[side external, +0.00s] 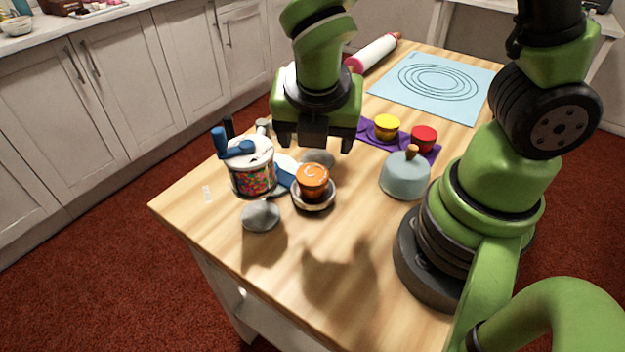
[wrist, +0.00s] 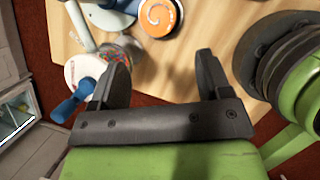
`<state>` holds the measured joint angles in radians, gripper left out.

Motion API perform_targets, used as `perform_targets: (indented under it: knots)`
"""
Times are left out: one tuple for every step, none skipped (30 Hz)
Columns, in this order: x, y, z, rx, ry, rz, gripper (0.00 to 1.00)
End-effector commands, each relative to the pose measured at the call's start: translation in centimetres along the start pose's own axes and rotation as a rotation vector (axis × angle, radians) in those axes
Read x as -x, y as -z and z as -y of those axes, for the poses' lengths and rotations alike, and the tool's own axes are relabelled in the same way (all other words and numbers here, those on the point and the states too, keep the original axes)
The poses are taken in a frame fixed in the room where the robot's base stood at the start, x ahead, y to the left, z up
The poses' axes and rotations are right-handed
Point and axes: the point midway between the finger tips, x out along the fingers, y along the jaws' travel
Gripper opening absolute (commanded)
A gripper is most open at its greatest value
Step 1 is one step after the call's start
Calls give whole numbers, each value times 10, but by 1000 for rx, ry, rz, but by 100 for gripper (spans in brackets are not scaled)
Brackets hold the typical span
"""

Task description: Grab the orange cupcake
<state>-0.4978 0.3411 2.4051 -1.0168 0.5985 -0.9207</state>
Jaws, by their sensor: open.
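The orange cupcake (side external: 312,178), with a white swirl on top, sits on a small grey round stand (side external: 314,201) near the table's left part. In the wrist view the cupcake (wrist: 158,16) is at the top edge, partly cut off, beyond my fingertips. My gripper (side external: 316,143) is above the table, higher than the cupcake and apart from it. In the wrist view my gripper (wrist: 164,70) has its two fingers wide apart with nothing between them.
A sprinkle-filled tub (side external: 254,178) with a blue-handled tool stands left of the cupcake. A pale blue dome (side external: 404,177) with a wooden knob is to the right. Yellow (side external: 387,122) and red (side external: 424,134) cupcakes are behind on purple. The front table area is clear.

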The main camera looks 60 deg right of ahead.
Motion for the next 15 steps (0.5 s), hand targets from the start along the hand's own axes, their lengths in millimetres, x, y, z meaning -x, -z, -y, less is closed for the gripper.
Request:
perform_targets:
  knots:
    - [-4, 4, -1, 54, 5, 3, 71]
    - [-5, 4, -1, 77, 5, 4, 71]
    - [-7, 6, -1, 98, 7, 6, 71]
    - [-9, 6, -1, 108, 8, 7, 71]
    - [-11, 6, -1, 112, 8, 9, 71]
    - [-14, 6, -1, 116, 10, 10, 71]
    - [-18, 5, -1, 115, 10, 10, 71]
    - [-21, 5, -1, 113, 12, 10, 71]
    - [-27, 6, -1, 113, 12, 8, 71]
    - [-31, 6, 0, 114, 15, 5, 71]
    - [-35, 6, 0, 113, 13, 6, 71]
    - [-39, 5, -1, 110, 13, 8, 71]
    - [-42, 5, -1, 109, 12, 9, 71]
    - [-46, 5, 0, 110, 13, 9, 71]
    - [-51, 6, 0, 108, 13, 6, 71]
